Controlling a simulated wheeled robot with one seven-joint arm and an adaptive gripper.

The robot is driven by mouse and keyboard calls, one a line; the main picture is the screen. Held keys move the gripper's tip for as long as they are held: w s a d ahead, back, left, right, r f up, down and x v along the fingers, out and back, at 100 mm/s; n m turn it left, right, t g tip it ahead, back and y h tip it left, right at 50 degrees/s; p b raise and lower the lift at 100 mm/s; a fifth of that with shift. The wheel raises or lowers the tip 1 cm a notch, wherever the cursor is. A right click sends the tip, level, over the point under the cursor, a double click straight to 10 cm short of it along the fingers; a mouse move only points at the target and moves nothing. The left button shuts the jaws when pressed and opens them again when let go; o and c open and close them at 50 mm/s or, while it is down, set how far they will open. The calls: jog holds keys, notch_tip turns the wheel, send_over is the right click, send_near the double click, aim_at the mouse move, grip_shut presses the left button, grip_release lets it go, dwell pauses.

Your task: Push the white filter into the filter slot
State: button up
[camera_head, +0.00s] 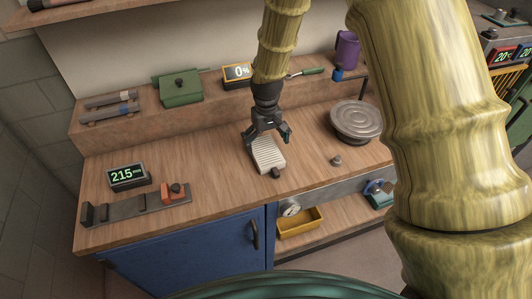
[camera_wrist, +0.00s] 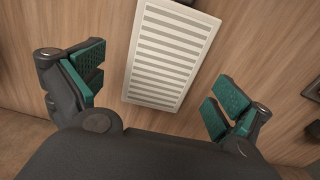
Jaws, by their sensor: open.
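The white filter (camera_head: 268,155) is a flat rectangular piece with slats, lying on the wooden bench below my gripper (camera_head: 267,138). In the wrist view the filter (camera_wrist: 172,52) lies slightly tilted between my two green-padded fingers, with bare wood showing on both sides. My gripper (camera_wrist: 156,90) is open and empty, and the fingers look apart from the filter. I cannot pick out the filter slot for sure in either view.
A small dark knob (camera_head: 276,172) stands at the filter's near end. A round turntable (camera_head: 356,120) and a small weight (camera_head: 336,160) are to the right. A 215 display (camera_head: 127,176) and a grey rail (camera_head: 135,208) are to the left. A green box (camera_head: 180,87) sits on the raised shelf.

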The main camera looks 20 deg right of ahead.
aim_at(265, 150)
jog(key=shift+a+f+p, duration=0.2)
jog(key=shift+f+p, duration=0.2)
jog(key=shift+f, duration=1.6)
jog(key=shift+c, duration=0.4)
jog(key=c, duration=1.1)
jog(key=shift+r, duration=0.2)
